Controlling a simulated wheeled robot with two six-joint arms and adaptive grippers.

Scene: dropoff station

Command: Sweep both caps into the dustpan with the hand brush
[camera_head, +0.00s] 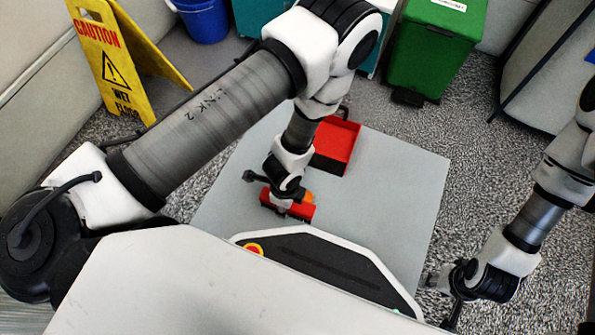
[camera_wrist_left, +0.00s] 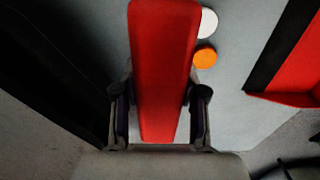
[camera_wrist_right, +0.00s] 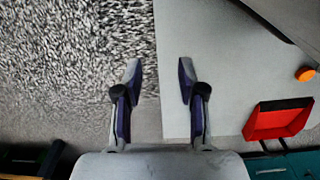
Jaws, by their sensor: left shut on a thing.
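My left gripper (camera_head: 284,197) is shut on the red hand brush (camera_head: 298,210), held low over the grey table. The left wrist view shows the brush (camera_wrist_left: 163,60) between the fingers. An orange cap (camera_head: 309,196) lies right beside the brush; it also shows in the left wrist view (camera_wrist_left: 205,57). A white cap (camera_wrist_left: 208,22) lies close to it, partly behind the brush, and is hidden in the head view. The red dustpan (camera_head: 338,143) lies on the table beyond the brush, apart from the caps. My right gripper (camera_wrist_right: 160,75) is open and empty off the table's right side.
The table (camera_head: 400,190) is bare to the right of the dustpan. A yellow caution sign (camera_head: 118,65), a blue bucket (camera_head: 205,20) and a green bin (camera_head: 435,45) stand on the floor beyond the table.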

